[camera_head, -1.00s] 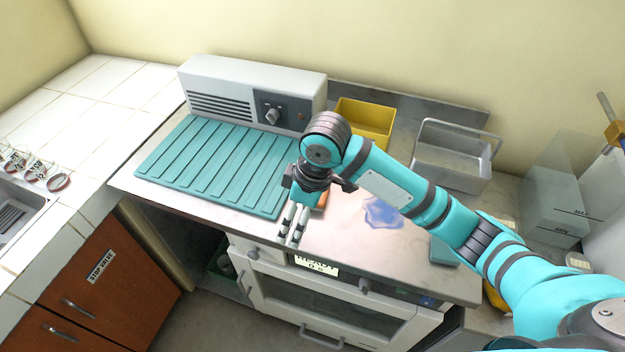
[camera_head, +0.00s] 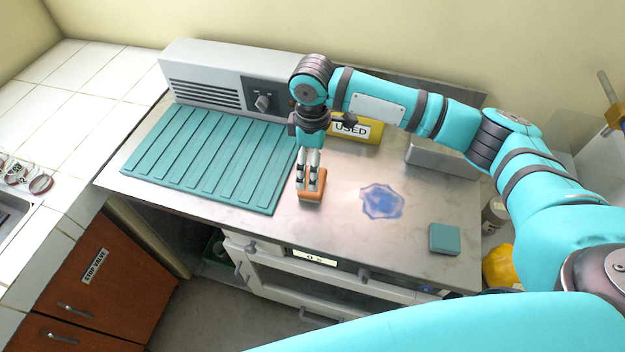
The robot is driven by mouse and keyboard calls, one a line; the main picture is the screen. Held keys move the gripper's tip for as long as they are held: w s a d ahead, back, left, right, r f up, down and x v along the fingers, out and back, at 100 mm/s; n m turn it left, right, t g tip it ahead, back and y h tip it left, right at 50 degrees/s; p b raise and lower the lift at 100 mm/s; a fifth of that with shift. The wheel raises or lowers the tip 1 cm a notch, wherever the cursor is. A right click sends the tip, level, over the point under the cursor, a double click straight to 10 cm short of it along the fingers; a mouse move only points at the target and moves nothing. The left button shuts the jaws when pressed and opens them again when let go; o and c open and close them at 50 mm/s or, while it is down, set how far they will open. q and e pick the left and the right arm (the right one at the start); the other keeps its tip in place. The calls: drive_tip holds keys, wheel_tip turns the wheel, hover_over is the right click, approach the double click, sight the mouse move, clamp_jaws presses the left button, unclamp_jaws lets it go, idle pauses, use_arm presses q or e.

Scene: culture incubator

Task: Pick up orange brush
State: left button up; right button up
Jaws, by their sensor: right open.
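The orange brush (camera_head: 312,194) is a small block with an orange side, lying on the metal counter just right of the teal ribbed mat. My right gripper (camera_head: 308,184) points down at it, with its pale fingers open. The fingertips overlap the brush in the picture and hide part of its top. I cannot tell whether they touch it. My left gripper is not in view.
The teal ribbed mat (camera_head: 205,150) lies left of the brush, before a grey control box (camera_head: 215,85). A yellow bin marked USED (camera_head: 368,133) and a metal basket (camera_head: 440,158) stand behind. A blue stain (camera_head: 382,201) and a teal block (camera_head: 444,239) are to the right.

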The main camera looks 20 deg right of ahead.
wheel_tip(320, 180, down, 2)
drive_tip(key=shift+f, duration=0.2)
drive_tip(key=shift+f+p, duration=0.3)
drive_tip(key=shift+p, duration=0.05)
wheel_tip(320, 180, down, 4)
drive_tip(key=shift+f+p, duration=0.25)
drive_tip(key=shift+p, duration=0.25)
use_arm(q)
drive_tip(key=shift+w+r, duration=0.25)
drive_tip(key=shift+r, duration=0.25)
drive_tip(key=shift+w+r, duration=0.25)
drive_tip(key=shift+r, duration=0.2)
use_arm(e)
drive_tip(key=c, duration=1)
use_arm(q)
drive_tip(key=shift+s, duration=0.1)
use_arm(e)
drive_tip(key=shift+r, duration=0.1)
